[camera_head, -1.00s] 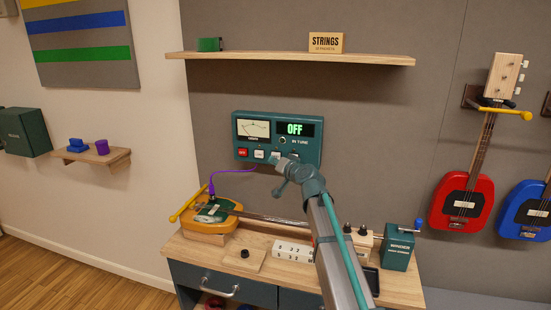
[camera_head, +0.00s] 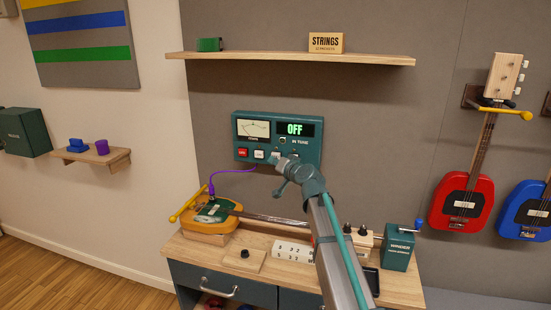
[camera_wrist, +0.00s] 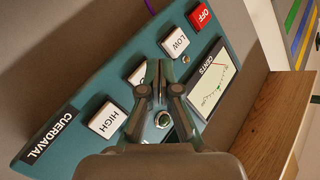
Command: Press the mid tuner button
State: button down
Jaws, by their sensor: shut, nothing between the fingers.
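The teal tuner (camera_head: 229,131) hangs on the wall, and its display reads OFF. In the wrist view its panel (camera_wrist: 75,100) shows a red OFF button (camera_wrist: 201,16) and white LOW (camera_wrist: 175,41) and HIGH (camera_wrist: 107,119) buttons. The mid button (camera_wrist: 137,75) is the white one between them, partly hidden behind my gripper's fingers, its label covered. My gripper (camera_wrist: 157,66) is shut and empty, its fingertips in front of or at the mid button; I cannot tell whether they touch. In the head view my gripper (camera_head: 278,163) is at the tuner's lower edge.
A purple cable (camera_head: 232,170) runs from the tuner to a yellow instrument (camera_head: 201,226) on the workbench (camera_head: 190,248) below. A teal winder box (camera_head: 399,252) stands at the bench's right. A wooden shelf (camera_head: 290,58) is above. Red and blue guitars hang at right.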

jog(key=shift+w, duration=0.15)
jog(key=shift+w+d+b, duration=0.1)
jog(key=shift+w+b, duration=0.15)
jog(key=shift+b, duration=0.15)
jog(key=shift+w+d+b, duration=0.1)
jog(key=shift+w+b, duration=0.25)
jog(key=shift+w, duration=0.05)
dwell(0.5)
jog(key=shift+s, duration=0.15)
dwell(0.3)
jog(key=shift+s, duration=0.7)
jog(key=shift+s+a, duration=0.1)
jog(key=shift+a, duration=0.1)
jog(key=s, duration=0.2)
jog(key=s+a, duration=0.1)
jog(key=s, duration=0.1)
jog(key=shift+s, duration=0.35)
dwell(0.4)
